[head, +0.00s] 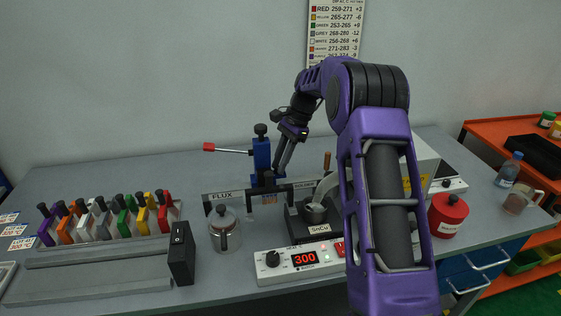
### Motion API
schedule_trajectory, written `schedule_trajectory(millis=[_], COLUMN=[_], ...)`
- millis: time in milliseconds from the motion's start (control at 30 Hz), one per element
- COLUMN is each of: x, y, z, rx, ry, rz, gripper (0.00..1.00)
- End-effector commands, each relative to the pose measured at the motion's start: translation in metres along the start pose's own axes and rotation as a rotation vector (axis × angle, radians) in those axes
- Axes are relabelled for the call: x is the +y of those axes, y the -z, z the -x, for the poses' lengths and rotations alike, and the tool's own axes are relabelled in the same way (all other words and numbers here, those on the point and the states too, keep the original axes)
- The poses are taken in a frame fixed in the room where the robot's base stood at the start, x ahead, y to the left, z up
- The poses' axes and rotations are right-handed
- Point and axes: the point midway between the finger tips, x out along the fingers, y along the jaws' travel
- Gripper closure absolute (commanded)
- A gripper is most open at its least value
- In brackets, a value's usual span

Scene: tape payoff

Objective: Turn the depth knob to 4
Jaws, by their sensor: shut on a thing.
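A blue upright post (262,155) with a black knob on top (261,129) and a red-ended lever (225,149) on its left stands at the back middle of the bench. My gripper (279,168) reaches down from the upper right, with its fingertips close against the lower right side of the post. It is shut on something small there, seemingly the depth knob. The knob in the jaws and any scale marks are too small or hidden to make out. The black knob on top is clear of the jaws.
In front stand a panel marked FLUX (222,195), a metal pot with lid (225,230), an SnCu solder pot (315,212) and a control box reading 300 (300,262). Coloured clamps (100,220) stand at left, a red canister (447,216) at right. My arm covers the bench's middle right.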

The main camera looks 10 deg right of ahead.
Motion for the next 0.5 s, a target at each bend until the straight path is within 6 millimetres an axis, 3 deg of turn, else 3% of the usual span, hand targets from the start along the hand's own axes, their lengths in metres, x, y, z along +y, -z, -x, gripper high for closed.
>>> schedule_trajectory(millis=[500], x=[-0.0011], y=[0.0], z=[0.0005], rx=[-0.001], ry=[-0.016], rz=[0.044], gripper=[1.0])
